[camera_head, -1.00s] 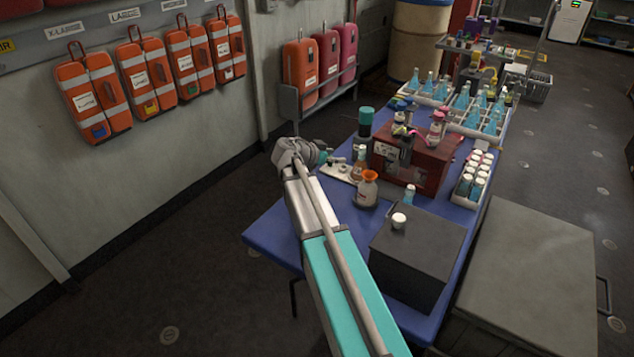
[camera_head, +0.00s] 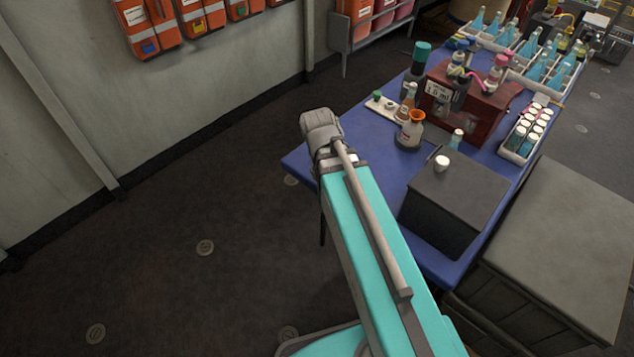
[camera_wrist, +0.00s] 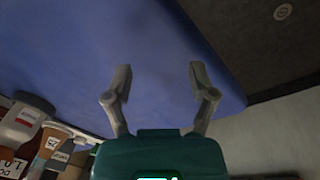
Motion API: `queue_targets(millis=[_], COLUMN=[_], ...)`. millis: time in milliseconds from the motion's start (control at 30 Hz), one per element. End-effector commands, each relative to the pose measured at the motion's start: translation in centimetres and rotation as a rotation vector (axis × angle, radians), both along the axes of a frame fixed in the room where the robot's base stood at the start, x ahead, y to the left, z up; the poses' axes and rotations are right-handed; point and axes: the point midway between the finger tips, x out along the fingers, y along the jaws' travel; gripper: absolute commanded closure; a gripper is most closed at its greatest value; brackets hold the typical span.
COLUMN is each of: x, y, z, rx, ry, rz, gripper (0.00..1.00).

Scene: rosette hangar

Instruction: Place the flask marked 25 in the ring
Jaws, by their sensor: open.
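In the wrist view my gripper (camera_wrist: 158,72) is open, with nothing between its two fingers. The blue table surface shows beyond the fingers. A brownish flask with a label that seems to read 25 (camera_wrist: 52,143) stands at the lower left of the wrist view, apart from the fingers. In the head view an orange-topped flask (camera_head: 410,130) stands on the table; its label is too small to read. My gripper is hidden in the head view.
The blue table (camera_head: 345,160) also holds a red box (camera_head: 478,100), a dark box (camera_head: 452,205) with a white-capped vial, a rack of white-capped vials (camera_head: 527,130) and a tall teal-capped bottle (camera_head: 417,65). A grey cabinet (camera_head: 565,240) stands at the right. The table's near-left corner is clear.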

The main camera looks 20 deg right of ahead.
Motion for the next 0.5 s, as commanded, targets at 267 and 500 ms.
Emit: queue_targets(millis=[267, 500], x=[-2.7, -2.6], y=[3.3, 3.4], z=[-0.2, -0.2], rx=[0.131, 0.135], ry=[0.041, 0.042], rz=[0.184, 0.19], gripper=[0.27, 0.27])
